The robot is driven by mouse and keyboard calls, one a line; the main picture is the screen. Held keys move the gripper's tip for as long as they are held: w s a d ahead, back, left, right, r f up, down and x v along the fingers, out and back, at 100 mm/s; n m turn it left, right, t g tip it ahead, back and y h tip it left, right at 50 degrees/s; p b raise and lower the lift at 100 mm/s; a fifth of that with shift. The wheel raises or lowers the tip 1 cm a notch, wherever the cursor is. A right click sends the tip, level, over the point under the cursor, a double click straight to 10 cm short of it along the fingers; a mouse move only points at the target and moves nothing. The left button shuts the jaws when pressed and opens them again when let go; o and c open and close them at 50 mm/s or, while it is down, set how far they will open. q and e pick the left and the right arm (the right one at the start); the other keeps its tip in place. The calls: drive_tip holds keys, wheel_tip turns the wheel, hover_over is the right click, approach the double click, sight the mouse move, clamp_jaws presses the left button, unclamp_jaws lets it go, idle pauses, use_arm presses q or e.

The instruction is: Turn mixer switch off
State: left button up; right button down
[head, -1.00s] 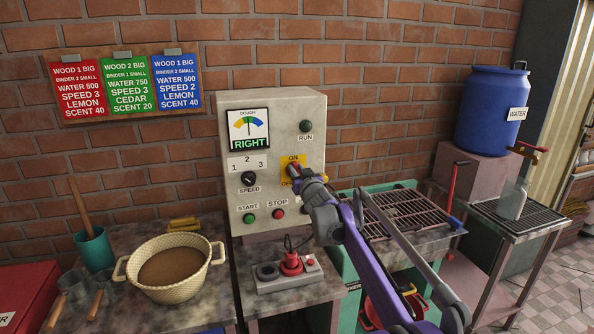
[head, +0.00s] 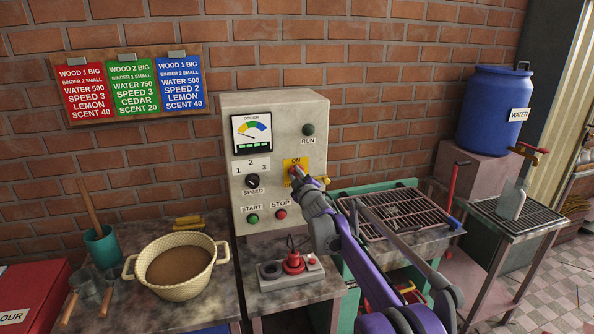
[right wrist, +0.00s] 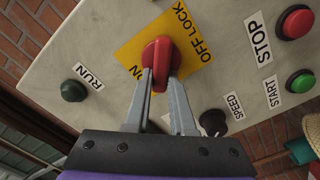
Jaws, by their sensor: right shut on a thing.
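The mixer switch is a red rotary knob (right wrist: 161,54) on a yellow plate marked ON and OFF LOCK. In the head view the yellow plate (head: 305,163) is on the right half of the grey control box (head: 272,108), with the knob mostly behind my gripper. My right gripper (head: 298,178) reaches it from the lower right. In the right wrist view its two fingers (right wrist: 162,78) straddle the knob's grip and are shut on it. Which mark the knob points to is hard to tell. My left gripper is out of view.
The box also carries a gauge (head: 252,130), a dark RUN lamp (head: 308,130), a SPEED dial (head: 252,181), a green START button (head: 253,219) and a red STOP button (head: 281,214).

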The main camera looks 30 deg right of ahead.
drive_tip(key=n+p, duration=0.2)
drive_tip(key=n, duration=0.2)
drive_tip(key=shift+a+f+n, duration=0.1)
drive_tip(key=shift+a+n, duration=0.05)
drive_tip(key=shift+n, duration=0.15)
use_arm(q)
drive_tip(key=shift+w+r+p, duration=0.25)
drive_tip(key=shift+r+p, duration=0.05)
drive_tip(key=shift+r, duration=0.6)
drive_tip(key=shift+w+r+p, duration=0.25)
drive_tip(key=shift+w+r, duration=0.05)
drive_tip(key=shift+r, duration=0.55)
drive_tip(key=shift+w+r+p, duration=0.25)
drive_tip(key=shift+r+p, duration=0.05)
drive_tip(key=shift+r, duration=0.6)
use_arm(e)
drive_tip(key=shift+f+n, duration=0.2)
drive_tip(key=shift+n, duration=0.7)
drive_tip(key=shift+f+n, duration=0.15)
drive_tip(key=shift+n, duration=0.75)
drive_tip(key=shift+f, duration=0.1)
drive_tip(key=c, duration=0.8)
unclamp_jaws()
drive_tip(key=shift+o, duration=0.2)
